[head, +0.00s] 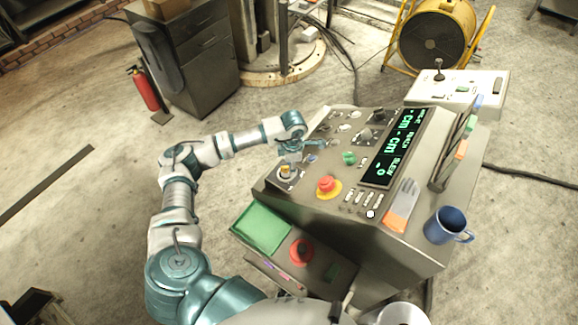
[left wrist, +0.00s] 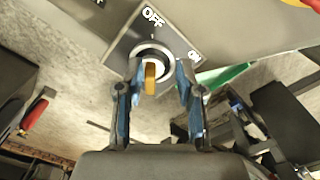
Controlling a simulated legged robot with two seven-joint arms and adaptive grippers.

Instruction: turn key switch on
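The key switch (head: 286,171) sits on a plate at the left corner of the sloped console. In the left wrist view its yellow key (left wrist: 150,78) stands in a round collar on a grey plate marked OFF (left wrist: 152,17). My left gripper (head: 300,153) is beside the switch in the head view. In the left wrist view the left gripper (left wrist: 160,82) is open, with one blue-padded finger on each side of the key. The key is nearer the left finger; I cannot tell whether they touch. My right gripper is not in view.
The console carries a red emergency button (head: 327,185), a green knob (head: 349,158), a lit display (head: 398,147) and several levers and switches. A blue mug (head: 446,225) stands at its right corner. A lower box holds a green panel (head: 263,228) and another red button (head: 301,251).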

